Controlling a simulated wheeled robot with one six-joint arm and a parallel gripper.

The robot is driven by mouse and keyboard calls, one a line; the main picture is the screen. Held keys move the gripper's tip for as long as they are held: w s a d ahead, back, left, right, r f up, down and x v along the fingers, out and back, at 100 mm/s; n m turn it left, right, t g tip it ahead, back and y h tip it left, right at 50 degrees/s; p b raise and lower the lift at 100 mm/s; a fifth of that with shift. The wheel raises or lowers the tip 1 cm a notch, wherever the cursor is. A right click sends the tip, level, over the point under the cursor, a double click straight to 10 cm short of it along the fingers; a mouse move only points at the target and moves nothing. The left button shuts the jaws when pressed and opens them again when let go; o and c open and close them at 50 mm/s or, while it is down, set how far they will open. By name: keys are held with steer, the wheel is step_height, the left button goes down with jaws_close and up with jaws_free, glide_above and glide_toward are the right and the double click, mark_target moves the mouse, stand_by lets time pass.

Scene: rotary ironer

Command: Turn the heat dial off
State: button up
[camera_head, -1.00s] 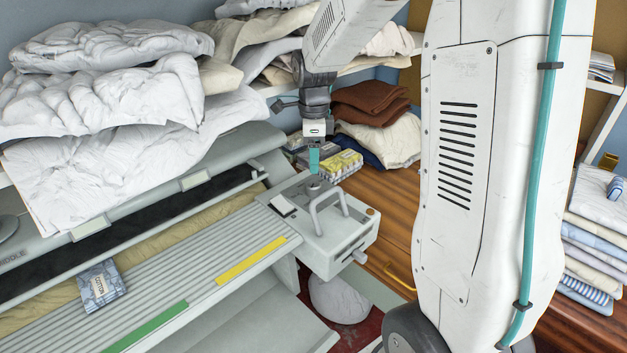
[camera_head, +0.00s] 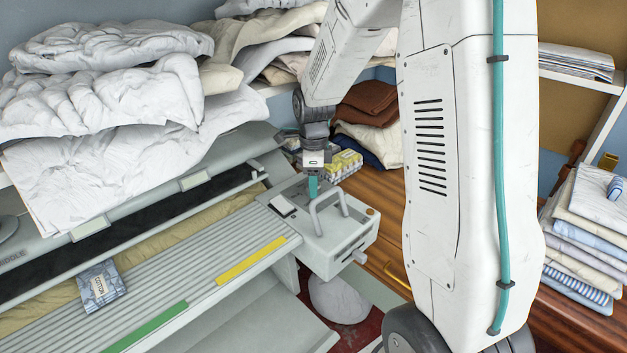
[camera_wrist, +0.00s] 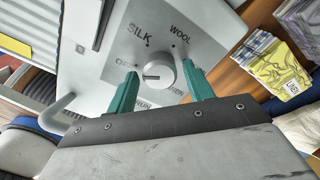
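The heat dial (camera_wrist: 163,76) is a round grey knob on the pale control box (camera_head: 335,241) at the ironer's right end. Printed words around it include SILK and WOOL; others are partly hidden by the fingers. A dark mark on the knob points roughly left in the wrist view. My gripper (camera_wrist: 159,70) is open, with one teal finger on each side of the dial. I cannot tell whether either finger touches it. In the head view my gripper (camera_head: 313,187) is low over the box top, and the dial is hidden there.
A grey loop handle (camera_head: 328,208) stands on the box close to my gripper. Yellow patterned packets (camera_head: 344,166) sit just behind. White bedding (camera_head: 100,90) is piled over the ironer.

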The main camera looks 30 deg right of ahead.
steer(key=c, duration=0.7)
steer(key=shift+n, duration=0.3)
